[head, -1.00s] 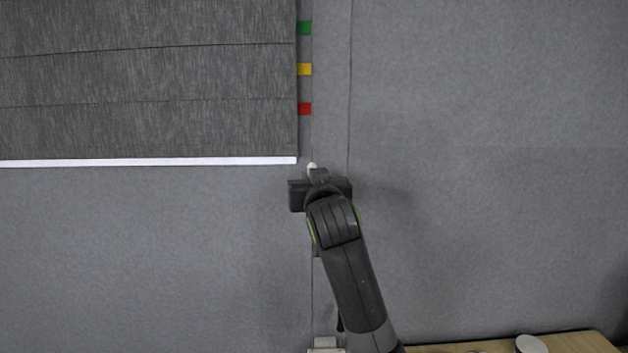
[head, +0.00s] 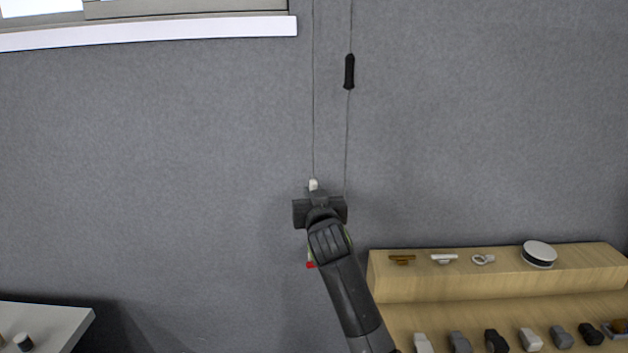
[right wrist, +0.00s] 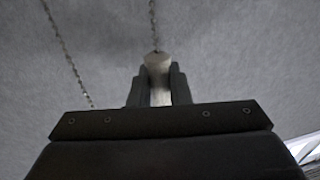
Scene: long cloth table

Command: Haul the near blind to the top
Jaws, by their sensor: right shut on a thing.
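My right gripper (head: 315,192) is shut on a small pale cord knob (head: 313,184), low against the grey wall. In the right wrist view the knob (right wrist: 158,68) sits between both fingers, with a beaded cord (right wrist: 154,25) running up from it. A second cord (head: 348,130) hangs just to the right and carries a black grip (head: 349,72). The blind's fabric is not in view. At top left, a window frame (head: 190,7) and a white ledge (head: 150,32) show. A red tag (head: 310,264) shows below the gripper. My left gripper is not in view.
A stepped wooden stand (head: 450,287) at lower right holds small fittings, a round white-topped disc (head: 539,253) and several small blocks. A pale table (head: 50,318) is at lower left. The wall between is bare.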

